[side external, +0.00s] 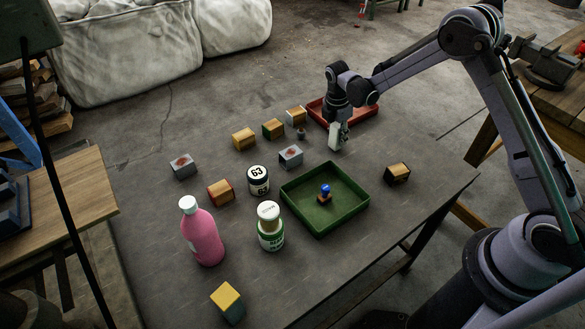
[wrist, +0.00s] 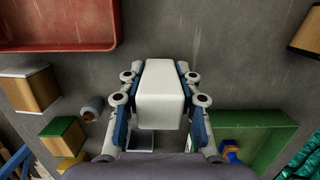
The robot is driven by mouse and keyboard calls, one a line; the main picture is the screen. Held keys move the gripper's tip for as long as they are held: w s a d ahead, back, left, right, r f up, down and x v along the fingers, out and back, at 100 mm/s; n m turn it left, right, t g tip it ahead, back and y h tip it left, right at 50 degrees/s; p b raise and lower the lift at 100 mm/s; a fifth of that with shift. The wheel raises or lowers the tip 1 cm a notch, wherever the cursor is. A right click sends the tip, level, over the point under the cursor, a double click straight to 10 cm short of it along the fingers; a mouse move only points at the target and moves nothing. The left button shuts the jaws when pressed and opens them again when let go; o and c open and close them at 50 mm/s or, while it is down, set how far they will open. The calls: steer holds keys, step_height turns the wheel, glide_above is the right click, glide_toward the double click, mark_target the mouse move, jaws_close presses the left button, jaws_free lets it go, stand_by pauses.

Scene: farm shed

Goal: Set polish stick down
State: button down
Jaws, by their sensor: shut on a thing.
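My gripper (side external: 339,125) is shut on a white block-like stick, taken to be the polish stick (side external: 336,140), and holds it upright near the red tray (side external: 368,116). In the wrist view the white stick (wrist: 160,103) sits between the two fingers of my gripper (wrist: 159,85). The stick is over bare dark tabletop, between the red tray and the green tray. I cannot tell whether its lower end touches the table.
The green tray (side external: 300,213) holds a blue-knobbed stamp (side external: 325,194). Several small blocks, a black-and-white jar (side external: 258,180), a green-labelled bottle (side external: 271,236) and a pink bottle (side external: 203,237) stand left of it. A wooden block (side external: 398,173) stands at right. Tabletop between trays is clear.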

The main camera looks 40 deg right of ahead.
steer(key=shift+f, duration=0.25)
steer(key=shift+f, duration=0.15)
steer(key=c, duration=0.9)
jaws_free()
steer(key=shift+c, duration=0.2)
